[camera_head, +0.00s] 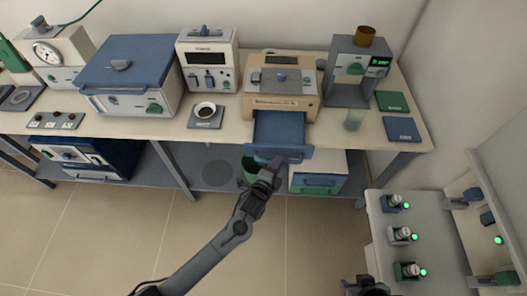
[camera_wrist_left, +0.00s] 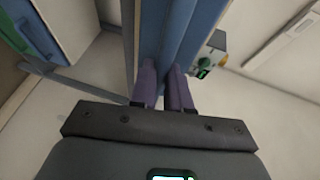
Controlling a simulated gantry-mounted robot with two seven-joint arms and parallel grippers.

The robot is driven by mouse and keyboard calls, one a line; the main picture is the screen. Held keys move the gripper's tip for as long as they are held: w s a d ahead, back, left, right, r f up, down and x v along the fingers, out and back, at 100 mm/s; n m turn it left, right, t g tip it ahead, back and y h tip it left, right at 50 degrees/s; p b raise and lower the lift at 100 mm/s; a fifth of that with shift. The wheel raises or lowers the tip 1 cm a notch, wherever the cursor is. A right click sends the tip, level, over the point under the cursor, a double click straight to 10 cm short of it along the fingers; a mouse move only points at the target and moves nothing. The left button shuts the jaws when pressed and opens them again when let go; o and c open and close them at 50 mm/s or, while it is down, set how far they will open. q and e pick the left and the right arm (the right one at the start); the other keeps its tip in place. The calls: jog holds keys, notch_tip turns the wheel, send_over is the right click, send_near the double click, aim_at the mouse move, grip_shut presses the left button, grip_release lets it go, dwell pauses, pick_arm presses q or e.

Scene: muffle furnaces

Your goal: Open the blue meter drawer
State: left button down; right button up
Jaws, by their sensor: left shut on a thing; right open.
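The beige meter (camera_head: 283,103) stands on the bench, and its blue drawer (camera_head: 279,130) sticks out from its front, over the bench edge. My left gripper (camera_head: 275,163) is at the front of the drawer and shut on its front edge or handle. In the left wrist view, the purple fingertips (camera_wrist_left: 167,82) pinch a part of the blue drawer (camera_wrist_left: 182,32); exactly which part is hidden by the fingers. My right gripper (camera_head: 366,288) shows only in part at the bottom edge of the head view, open and apart from the drawer.
A white instrument (camera_head: 208,62) and a blue-lidded box (camera_head: 128,75) stand left. A low blue-and-green-drawered cabinet (camera_head: 320,181) is below. A side table (camera_head: 380,220) is at right.

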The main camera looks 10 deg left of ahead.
pick_arm(q)
jog(key=shift+s, duration=0.1)
jog(key=c, duration=1.1)
grip_release()
jog(key=p+v, duration=0.2)
jog(key=v, duration=0.8)
jog(key=shift+s, duration=0.4)
jog(key=shift+a+r, duration=0.1)
jog(key=shift+a, duration=0.05)
